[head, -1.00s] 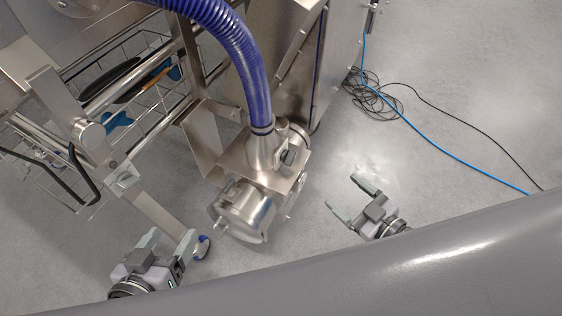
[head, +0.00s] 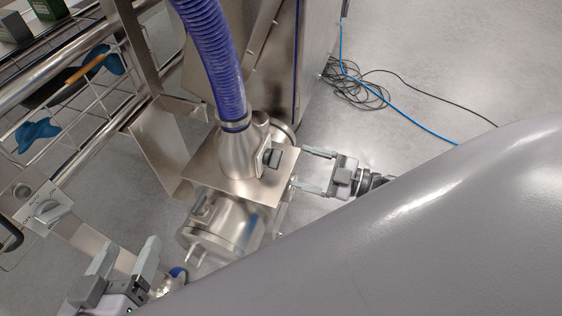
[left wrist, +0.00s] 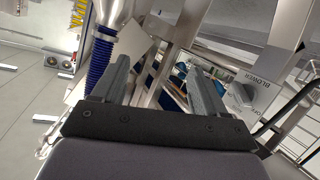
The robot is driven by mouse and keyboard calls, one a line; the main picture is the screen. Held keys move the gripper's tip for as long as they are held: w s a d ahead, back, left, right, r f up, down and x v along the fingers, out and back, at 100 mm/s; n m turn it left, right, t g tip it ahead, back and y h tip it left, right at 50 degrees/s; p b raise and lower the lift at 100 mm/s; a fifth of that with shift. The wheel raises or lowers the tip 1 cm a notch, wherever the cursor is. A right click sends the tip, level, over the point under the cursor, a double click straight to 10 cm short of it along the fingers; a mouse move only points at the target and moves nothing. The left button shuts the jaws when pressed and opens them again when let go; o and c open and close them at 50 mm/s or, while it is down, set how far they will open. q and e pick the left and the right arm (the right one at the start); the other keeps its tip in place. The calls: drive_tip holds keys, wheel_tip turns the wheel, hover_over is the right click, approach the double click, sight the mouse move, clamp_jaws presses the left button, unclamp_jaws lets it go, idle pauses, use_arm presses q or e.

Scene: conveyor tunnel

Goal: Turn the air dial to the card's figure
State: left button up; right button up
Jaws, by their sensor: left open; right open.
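I cannot tell whether a separate air dial is in view, and no card with a readable figure shows. My left gripper (head: 128,247) is open and empty, below and right of the panel. Its two fingers also show in the left wrist view (left wrist: 158,66), with nothing between them. My right gripper (head: 312,171) is open, its fingertips close to the right side of a steel unit.
The steel unit (head: 228,220) stands mid-view, with a blue ribbed hose (head: 213,62) rising from it. A wire basket (head: 75,100) holding blue items is at upper left. A coiled black cable (head: 352,92) and a blue cable lie on the floor, which is clear at upper right.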

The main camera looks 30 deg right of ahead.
sight(273, 158)
drive_tip(key=b+x, duration=0.1)
drive_tip(key=x, duration=0.4)
drive_tip(key=shift+w+a, duration=0.25)
drive_tip(key=shift+a, duration=0.05)
drive_tip(key=c, duration=1)
